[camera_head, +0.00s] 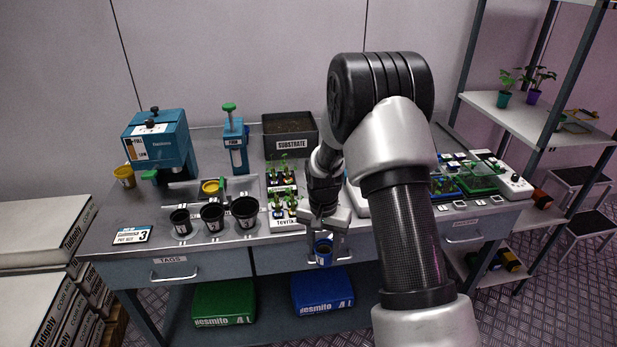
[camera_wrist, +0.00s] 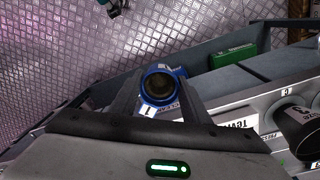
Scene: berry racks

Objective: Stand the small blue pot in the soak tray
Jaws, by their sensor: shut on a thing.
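The small blue pot (camera_head: 323,256) is between the fingers of my gripper (camera_head: 325,244), which is shut on it. It hangs roughly upright just in front of the bench's front edge, near the drawer fronts. In the wrist view the blue rim of the pot (camera_wrist: 178,72) surrounds a dark inside, with a white label on its near side, between my two fingers (camera_wrist: 158,92).
Several black pots (camera_head: 212,216) stand along the bench front, left of the seedling racks (camera_head: 283,205). A substrate bin (camera_head: 290,143) and blue machines (camera_head: 158,145) stand behind. Green (camera_head: 224,303) and blue (camera_head: 322,291) bags lie on the lower shelf. My arm hides part of the bench's right side.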

